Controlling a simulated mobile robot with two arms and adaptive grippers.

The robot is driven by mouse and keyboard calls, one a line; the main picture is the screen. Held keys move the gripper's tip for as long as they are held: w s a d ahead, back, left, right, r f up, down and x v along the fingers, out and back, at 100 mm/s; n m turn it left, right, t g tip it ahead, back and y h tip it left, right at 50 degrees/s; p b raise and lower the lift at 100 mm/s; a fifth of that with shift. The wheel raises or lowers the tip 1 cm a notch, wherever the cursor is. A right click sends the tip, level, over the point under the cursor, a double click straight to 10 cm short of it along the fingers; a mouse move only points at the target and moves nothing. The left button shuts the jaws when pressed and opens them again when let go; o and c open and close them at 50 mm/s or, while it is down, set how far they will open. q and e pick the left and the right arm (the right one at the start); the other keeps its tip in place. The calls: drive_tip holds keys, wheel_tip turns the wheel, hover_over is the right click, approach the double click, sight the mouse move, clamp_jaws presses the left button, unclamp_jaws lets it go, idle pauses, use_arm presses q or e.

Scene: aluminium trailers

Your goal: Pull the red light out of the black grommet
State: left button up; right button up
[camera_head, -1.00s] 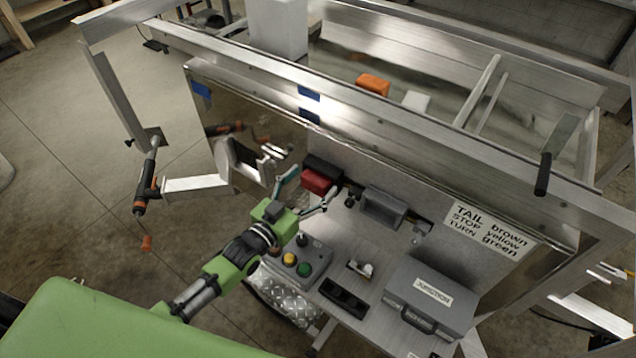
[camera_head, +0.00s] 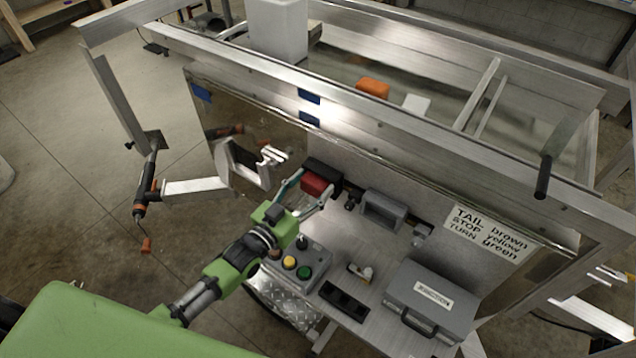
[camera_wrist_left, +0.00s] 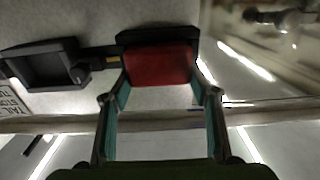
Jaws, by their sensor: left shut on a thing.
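The red light (camera_head: 315,184) is a small red block at the black grommet (camera_head: 323,167) on the trailer's upright panel. My left gripper (camera_head: 311,190) is shut on the red light, one finger on each side. In the left wrist view the red light (camera_wrist_left: 158,63) sits between the two teal fingers, with the black grommet (camera_wrist_left: 155,35) directly behind its far edge. I cannot tell how deep the light sits in the grommet. My right gripper is not in view.
A grey open housing (camera_head: 382,209) is right of the grommet. A wiring label (camera_head: 489,231), a grey case (camera_head: 431,298) and a button box (camera_head: 297,268) are nearby. A metal rail (camera_head: 345,110) runs above. An orange block (camera_head: 372,88) lies behind it.

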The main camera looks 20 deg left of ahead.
use_arm(q)
drive_tip(key=shift+s, duration=0.15)
drive_tip(key=shift+p+v, duration=0.85)
drive_tip(key=shift+v, duration=1.15)
drive_tip(key=shift+s+a, duration=0.1)
drive_tip(key=shift+p+v, duration=1.1)
drive_tip(key=shift+v, duration=1.85)
drive_tip(key=shift+r, duration=0.1)
